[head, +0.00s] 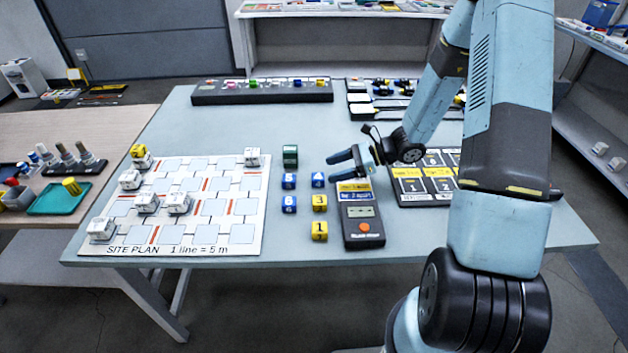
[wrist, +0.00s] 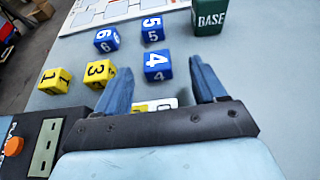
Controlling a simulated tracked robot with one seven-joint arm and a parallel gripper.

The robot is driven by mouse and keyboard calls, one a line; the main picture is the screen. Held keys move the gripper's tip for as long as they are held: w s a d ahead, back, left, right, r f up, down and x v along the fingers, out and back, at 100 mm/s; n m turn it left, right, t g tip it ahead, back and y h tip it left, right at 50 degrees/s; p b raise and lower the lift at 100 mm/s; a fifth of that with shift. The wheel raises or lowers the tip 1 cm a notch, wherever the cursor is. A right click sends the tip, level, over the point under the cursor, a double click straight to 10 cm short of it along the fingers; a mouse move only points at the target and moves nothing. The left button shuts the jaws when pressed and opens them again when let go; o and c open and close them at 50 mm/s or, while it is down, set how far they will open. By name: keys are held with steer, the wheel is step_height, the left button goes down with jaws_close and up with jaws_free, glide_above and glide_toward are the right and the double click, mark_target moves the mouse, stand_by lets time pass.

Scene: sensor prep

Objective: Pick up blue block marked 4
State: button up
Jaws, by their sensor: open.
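The blue block marked 4 (head: 318,180) stands on the grey-blue table, at the far end of a short column with yellow blocks marked 3 (head: 319,203) and 1 (head: 319,231). In the wrist view the blue block marked 4 (wrist: 157,66) shows a white 4 on its top and side. It appears between the lines of my two fingers, beyond their tips. My gripper (head: 331,169) is open and empty, with its blue fingers to the right of the block and apart from it.
Blue blocks marked 5 (head: 289,180) and 6 (head: 289,204) stand left of it, with a green BASE block (head: 290,156) behind them. A handheld device (head: 362,226) lies right of the column. A white-and-yellow item (wrist: 155,105) is partly hidden behind my gripper.

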mark_target(315, 176)
steer(key=shift+s+x, duration=0.15)
steer(key=shift+x, duration=1.2)
steer(key=shift+s+x, duration=0.1)
steer(key=shift+x, duration=1.25)
steer(key=shift+c, duration=0.4)
steer(key=c, duration=1)
steer(key=shift+o, duration=0.2)
steer(key=shift+r, duration=0.1)
